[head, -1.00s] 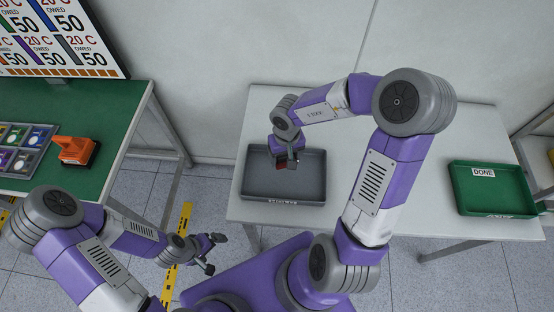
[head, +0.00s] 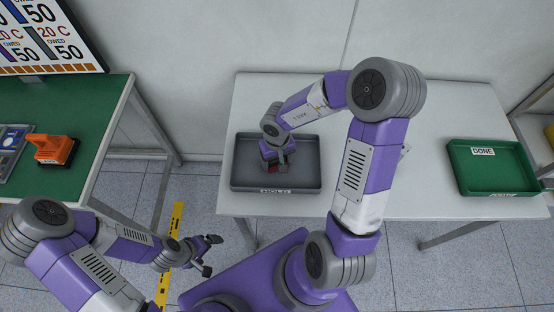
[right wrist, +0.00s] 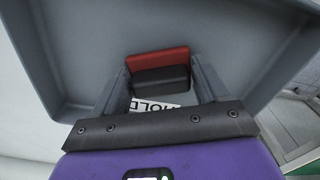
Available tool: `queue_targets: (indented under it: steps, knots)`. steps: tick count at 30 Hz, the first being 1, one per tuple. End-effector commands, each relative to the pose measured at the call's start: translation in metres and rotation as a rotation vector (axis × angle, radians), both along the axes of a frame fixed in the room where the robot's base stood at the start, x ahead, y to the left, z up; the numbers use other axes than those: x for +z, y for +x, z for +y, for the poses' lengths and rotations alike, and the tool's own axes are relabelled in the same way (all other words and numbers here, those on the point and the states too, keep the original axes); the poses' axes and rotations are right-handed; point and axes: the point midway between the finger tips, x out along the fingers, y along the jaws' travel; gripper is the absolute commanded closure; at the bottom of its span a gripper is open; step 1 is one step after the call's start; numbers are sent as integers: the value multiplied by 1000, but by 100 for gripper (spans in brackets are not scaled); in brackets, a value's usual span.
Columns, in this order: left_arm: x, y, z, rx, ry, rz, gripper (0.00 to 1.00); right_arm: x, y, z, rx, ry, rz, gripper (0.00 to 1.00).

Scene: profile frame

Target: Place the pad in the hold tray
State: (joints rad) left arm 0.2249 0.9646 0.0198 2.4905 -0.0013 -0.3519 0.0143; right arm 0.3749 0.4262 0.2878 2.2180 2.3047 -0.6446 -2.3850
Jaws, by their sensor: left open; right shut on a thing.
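The grey hold tray (head: 302,179) stands on the white table, with a HOLD label on its front wall. My right gripper (head: 274,163) is inside the tray's outline, pointing down. It is shut on the pad (head: 273,169), a small block with a red part and a black part. In the right wrist view the pad (right wrist: 160,62) sits between the two fingers (right wrist: 160,82), over the tray floor (right wrist: 220,45). I cannot tell whether the pad touches the floor. My left gripper (head: 207,255) is open and empty, over the grey floor left of the table.
A green DONE tray (head: 457,170) stands at the right of the white table (head: 380,120). Bare tabletop lies between the trays.

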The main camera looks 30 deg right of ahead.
Motion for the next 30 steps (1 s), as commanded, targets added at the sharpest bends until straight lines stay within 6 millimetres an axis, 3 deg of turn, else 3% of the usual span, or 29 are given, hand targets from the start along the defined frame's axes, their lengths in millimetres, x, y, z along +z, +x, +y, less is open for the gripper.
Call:
queue_targets:
  steps: [5,6,10,22,30]
  knots:
    - [4,0,0,0,0,0,3,-2,0,0,1,-1,2,61]
    - [3,0,0,0,0,0,3,-3,0,0,1,-1,1,22]
    - [3,0,0,0,0,0,3,-3,0,0,0,-1,1,2]
    - [0,0,0,0,0,0,3,1,1,0,-1,0,-3,1]
    - [34,0,0,0,0,0,3,53,1,-1,-3,0,-3,1]
